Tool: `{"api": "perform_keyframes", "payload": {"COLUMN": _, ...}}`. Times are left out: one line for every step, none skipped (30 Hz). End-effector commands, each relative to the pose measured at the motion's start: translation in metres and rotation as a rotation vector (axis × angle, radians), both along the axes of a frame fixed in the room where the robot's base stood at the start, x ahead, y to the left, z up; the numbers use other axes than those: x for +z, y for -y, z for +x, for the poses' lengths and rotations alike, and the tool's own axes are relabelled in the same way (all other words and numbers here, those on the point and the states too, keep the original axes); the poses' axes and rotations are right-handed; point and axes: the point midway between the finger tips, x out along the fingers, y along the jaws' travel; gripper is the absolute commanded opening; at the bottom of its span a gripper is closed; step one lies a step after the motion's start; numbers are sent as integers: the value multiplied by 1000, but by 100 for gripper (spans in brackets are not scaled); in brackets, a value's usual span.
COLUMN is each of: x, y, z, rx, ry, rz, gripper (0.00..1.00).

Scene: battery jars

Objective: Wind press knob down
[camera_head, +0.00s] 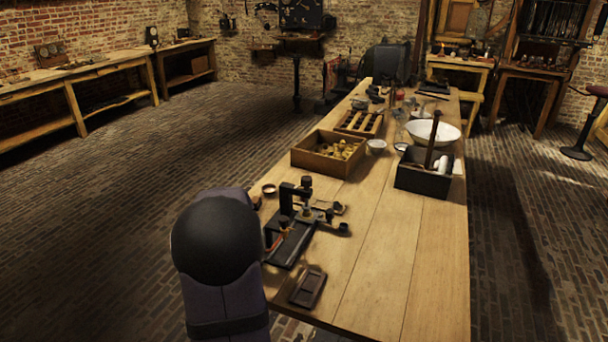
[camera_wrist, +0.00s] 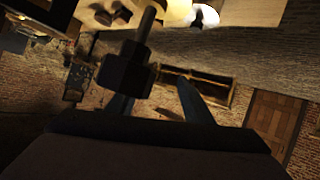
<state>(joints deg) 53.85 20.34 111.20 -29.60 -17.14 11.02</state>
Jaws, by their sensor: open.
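A small dark press (camera_head: 290,225) with an upright post and a dark base stands on the near left part of the wooden table. Its dark knob (camera_head: 307,182) shows at the top of the press. In the wrist view, a dark faceted piece with a rod (camera_wrist: 148,22) sits close ahead of the fingers; it looks like part of the press, but I cannot tell for sure. My gripper (camera_wrist: 152,92) is open, with its two dark fingers apart and nothing clearly held between them. In the head view the gripper is hidden by my arm.
The table (camera_head: 385,270) is clear to the right of the press. A dark small tray (camera_head: 308,288) lies in front of it. A wooden box (camera_head: 310,160) of brass-coloured parts, a black box (camera_head: 420,180) and a white basin (camera_head: 445,131) stand farther back.

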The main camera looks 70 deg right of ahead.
Motion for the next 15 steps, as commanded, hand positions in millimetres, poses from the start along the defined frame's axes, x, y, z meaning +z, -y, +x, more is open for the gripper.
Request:
{"api": "perform_keyframes", "payload": {"x": 11, "y": 31, "z": -16, "rx": -29, "ry": 35, "rz": -40, "gripper": 46}}
{"api": "perform_keyframes", "payload": {"x": 18, "y": 47, "z": -25, "rx": -39, "ry": 58, "rz": -67, "gripper": 46}}
{"api": "perform_keyframes", "payload": {"x": 28, "y": 68, "z": -37, "rx": -51, "ry": 87, "rz": -103, "gripper": 46}}
{"api": "perform_keyframes", "payload": {"x": 35, "y": 83, "z": -48, "rx": -59, "ry": 108, "rz": -131, "gripper": 46}}
{"api": "perform_keyframes", "payload": {"x": 42, "y": 98, "z": -59, "rx": -67, "ry": 130, "rz": -160, "gripper": 46}}
{"api": "perform_keyframes", "payload": {"x": 52, "y": 116, "z": -76, "rx": -78, "ry": 155, "rz": -200, "gripper": 46}}
{"api": "perform_keyframes", "payload": {"x": 59, "y": 129, "z": -89, "rx": -82, "ry": 173, "rz": -229, "gripper": 46}}
{"api": "perform_keyframes", "payload": {"x": 65, "y": 140, "z": -102, "rx": -87, "ry": 191, "rz": -255, "gripper": 46}}
{"api": "perform_keyframes", "payload": {"x": 71, "y": 154, "z": -120, "rx": -93, "ry": 211, "rz": -288, "gripper": 46}}
{"api": "perform_keyframes", "payload": {"x": 74, "y": 162, "z": -132, "rx": -97, "ry": 227, "rz": -307, "gripper": 46}}
{"api": "perform_keyframes", "payload": {"x": 73, "y": 168, "z": -144, "rx": -101, "ry": 246, "rz": -321, "gripper": 46}}
{"api": "perform_keyframes", "payload": {"x": 66, "y": 175, "z": -159, "rx": -113, "ry": 276, "rz": -325, "gripper": 46}}
{"api": "perform_keyframes", "payload": {"x": 57, "y": 178, "z": -167, "rx": -123, "ry": 302, "rz": -319, "gripper": 46}}
{"api": "perform_keyframes", "payload": {"x": 45, "y": 180, "z": -174, "rx": -136, "ry": 332, "rz": -304, "gripper": 46}}
{"api": "perform_keyframes", "payload": {"x": 30, "y": 179, "z": -179, "rx": -154, "ry": 368, "rz": -279, "gripper": 46}}
